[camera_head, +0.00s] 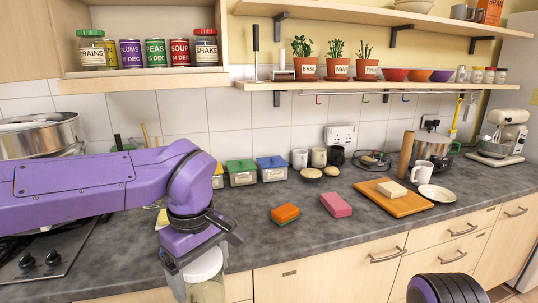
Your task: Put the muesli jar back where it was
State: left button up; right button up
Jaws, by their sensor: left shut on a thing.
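My left gripper (201,283) is shut around a clear jar with a whitish lid (206,264), in front of the counter edge at the lower middle-left. The jar's lower part is cut off by the picture edge and no label can be read, so I cannot tell from it that this is muesli. On the open cupboard shelf at upper left stand a green-lidded grains jar (91,49), several tins and a shake jar (206,48). My right gripper is not in view; only a dark and purple part of my right arm shows at the bottom right.
An orange-green sponge (285,213) and a pink sponge (336,205) lie on the counter (300,240). A wooden board (405,206) with a pale block lies to the right. Lidded containers (241,173) stand at the back. The upper shelf (380,85) holds herb pots and bowls.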

pick_arm(q)
jog(key=w+a+f+m, duration=0.1)
jog(key=f+m, duration=0.2)
jog(key=w+a+f+m, duration=0.1)
jog(key=w+f+m, duration=0.1)
jog(key=f+m, duration=0.1)
jog(key=w+a+f+m, duration=0.1)
jog(key=a+f+m, duration=0.1)
jog(key=f+m, duration=0.1)
jog(key=shift+w+m, duration=0.25)
jog(key=shift+m, duration=0.45)
jog(key=a+f, duration=0.1)
jog(key=f, duration=0.2)
jog(key=a+f, duration=0.1)
jog(key=f, duration=0.2)
jog(key=s+a+f, duration=0.1)
jog(key=f, duration=0.2)
jog(key=shift+a+f, duration=0.2)
jog(key=shift+a, duration=0.2)
